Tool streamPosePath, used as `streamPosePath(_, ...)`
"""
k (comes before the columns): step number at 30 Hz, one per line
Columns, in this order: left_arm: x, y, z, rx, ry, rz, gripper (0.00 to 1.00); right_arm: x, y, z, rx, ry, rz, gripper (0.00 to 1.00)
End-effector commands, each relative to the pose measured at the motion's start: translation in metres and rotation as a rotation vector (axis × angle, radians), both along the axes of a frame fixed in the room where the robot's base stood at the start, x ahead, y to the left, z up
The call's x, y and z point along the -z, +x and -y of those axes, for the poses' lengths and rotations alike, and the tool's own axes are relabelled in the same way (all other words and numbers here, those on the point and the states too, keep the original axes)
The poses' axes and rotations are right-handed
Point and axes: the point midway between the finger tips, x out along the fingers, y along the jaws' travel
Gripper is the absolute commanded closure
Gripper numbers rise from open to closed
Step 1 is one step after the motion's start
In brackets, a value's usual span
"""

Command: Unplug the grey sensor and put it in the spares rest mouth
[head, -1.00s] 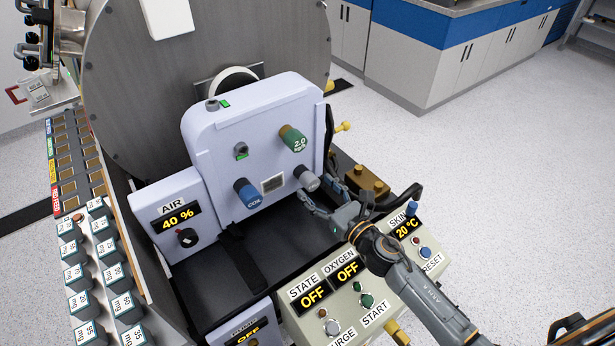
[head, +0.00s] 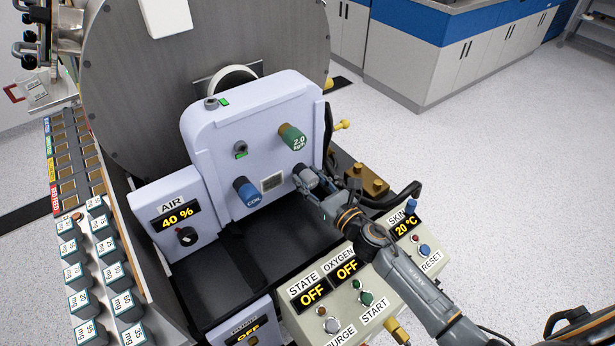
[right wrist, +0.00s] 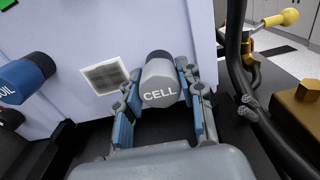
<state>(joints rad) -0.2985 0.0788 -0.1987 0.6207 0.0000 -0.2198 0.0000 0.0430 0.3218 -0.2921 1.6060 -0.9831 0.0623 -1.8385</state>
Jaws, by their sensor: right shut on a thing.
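The grey sensor (head: 306,173), a stubby cylinder marked "CELL", is at the lower right of the pale panel (head: 225,150), its dark far end against the panel. It also shows in the right wrist view (right wrist: 160,84). My right gripper (head: 312,183) is shut on it, with a finger on either side. Whether the sensor is fully seated is hidden. My left gripper is not in view.
A blue "COIL" plug (head: 247,191) and a green plug (head: 292,136) stick out of the same panel. A control box (head: 345,297) with buttons lies below my right arm. A black hose (head: 405,194) and brass block (head: 367,181) are close on the right.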

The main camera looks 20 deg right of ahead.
Motion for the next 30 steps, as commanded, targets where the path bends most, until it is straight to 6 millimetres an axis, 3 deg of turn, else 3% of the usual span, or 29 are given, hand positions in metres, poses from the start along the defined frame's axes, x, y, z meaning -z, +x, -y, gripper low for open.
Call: streamPosePath(30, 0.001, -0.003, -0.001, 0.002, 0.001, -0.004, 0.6, 0.0, -0.012, 0.004, 0.0, 0.0, -0.001, 1.0)
